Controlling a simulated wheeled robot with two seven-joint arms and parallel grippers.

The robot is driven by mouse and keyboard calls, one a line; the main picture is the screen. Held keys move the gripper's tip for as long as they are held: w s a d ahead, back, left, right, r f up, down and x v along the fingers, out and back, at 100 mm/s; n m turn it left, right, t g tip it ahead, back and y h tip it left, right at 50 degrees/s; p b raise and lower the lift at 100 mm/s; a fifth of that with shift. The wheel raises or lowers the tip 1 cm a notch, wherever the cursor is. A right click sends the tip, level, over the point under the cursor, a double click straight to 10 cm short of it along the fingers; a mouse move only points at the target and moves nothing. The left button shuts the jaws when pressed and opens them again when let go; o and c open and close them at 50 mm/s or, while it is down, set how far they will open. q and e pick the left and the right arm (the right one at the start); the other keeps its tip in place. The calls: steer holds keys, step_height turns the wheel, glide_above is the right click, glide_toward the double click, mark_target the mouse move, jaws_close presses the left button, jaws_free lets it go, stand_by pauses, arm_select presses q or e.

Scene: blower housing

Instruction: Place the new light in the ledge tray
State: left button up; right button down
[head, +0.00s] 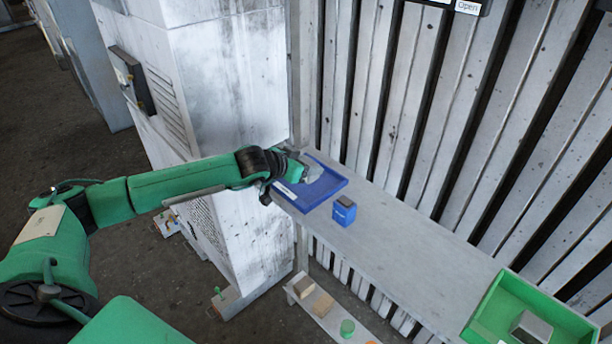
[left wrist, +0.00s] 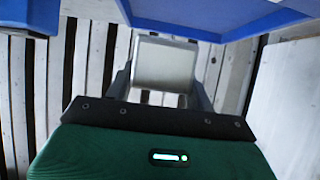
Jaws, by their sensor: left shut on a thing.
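My left gripper (head: 292,172) is at the blue tray (head: 322,190) on the ledge, over its left part. It is shut on a pale grey boxy light (left wrist: 165,63), which sits between the two fingers in the left wrist view. In the head view the light (head: 313,173) shows partly past the gripper, against the tray. Whether it touches the tray floor I cannot tell. The tray's blue edge (left wrist: 215,14) crosses the top of the left wrist view. My right gripper is not in view.
A small blue box with a dark top (head: 344,212) stands on the grey ledge (head: 400,250), right of the tray. A green bin (head: 487,309) holding a grey block (head: 531,328) is at the far right. A lower shelf (head: 330,318) carries small blocks. A white cabinet (head: 230,90) stands left.

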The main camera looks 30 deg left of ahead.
arm_select(q)
step_height(320, 180, down, 2)
step_height(320, 180, down, 4)
steer(key=shift+r+p, duration=0.25)
steer(key=shift+p, duration=0.35)
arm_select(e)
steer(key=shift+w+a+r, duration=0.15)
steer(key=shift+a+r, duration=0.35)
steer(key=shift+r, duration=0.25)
arm_select(q)
steer(key=shift+f+b, duration=0.2)
steer(key=shift+b, duration=0.1)
steer(key=o, duration=1.1)
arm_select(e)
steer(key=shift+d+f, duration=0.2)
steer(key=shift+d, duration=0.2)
arm_select(q)
steer(key=shift+r, duration=0.15)
